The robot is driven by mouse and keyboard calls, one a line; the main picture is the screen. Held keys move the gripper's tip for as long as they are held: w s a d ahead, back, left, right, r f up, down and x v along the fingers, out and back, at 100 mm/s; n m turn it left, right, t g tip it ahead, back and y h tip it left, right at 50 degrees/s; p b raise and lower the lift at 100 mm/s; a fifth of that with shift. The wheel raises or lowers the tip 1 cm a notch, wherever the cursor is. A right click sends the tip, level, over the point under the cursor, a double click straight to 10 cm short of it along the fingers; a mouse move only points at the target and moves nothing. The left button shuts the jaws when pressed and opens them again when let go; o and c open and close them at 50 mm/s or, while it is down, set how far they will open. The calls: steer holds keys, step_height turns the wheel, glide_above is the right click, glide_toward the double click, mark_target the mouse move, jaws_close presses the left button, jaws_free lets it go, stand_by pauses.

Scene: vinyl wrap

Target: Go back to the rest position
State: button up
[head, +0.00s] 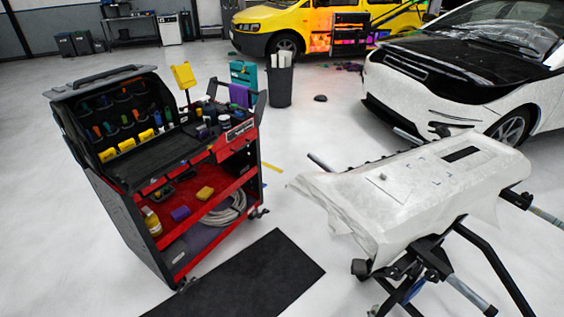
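My gripper and arm do not show in the head view, so I cannot see what the gripper holds or how it stands. The task names no object. A white film-covered panel (400,208) lies on a dark work stand (420,258) at the right. The film hangs loosely over its near and left edges. A small grey object (383,177) sits on the panel, and a black rectangle (461,154) shows at its far right.
A red and black tool cart (222,190) with an open lid stands at the left. A dark mat (250,280) lies on the floor in front. A black bin (281,85) holds white rolls. A white and black car (450,75) stands back right. Floor between cart and stand is mostly clear.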

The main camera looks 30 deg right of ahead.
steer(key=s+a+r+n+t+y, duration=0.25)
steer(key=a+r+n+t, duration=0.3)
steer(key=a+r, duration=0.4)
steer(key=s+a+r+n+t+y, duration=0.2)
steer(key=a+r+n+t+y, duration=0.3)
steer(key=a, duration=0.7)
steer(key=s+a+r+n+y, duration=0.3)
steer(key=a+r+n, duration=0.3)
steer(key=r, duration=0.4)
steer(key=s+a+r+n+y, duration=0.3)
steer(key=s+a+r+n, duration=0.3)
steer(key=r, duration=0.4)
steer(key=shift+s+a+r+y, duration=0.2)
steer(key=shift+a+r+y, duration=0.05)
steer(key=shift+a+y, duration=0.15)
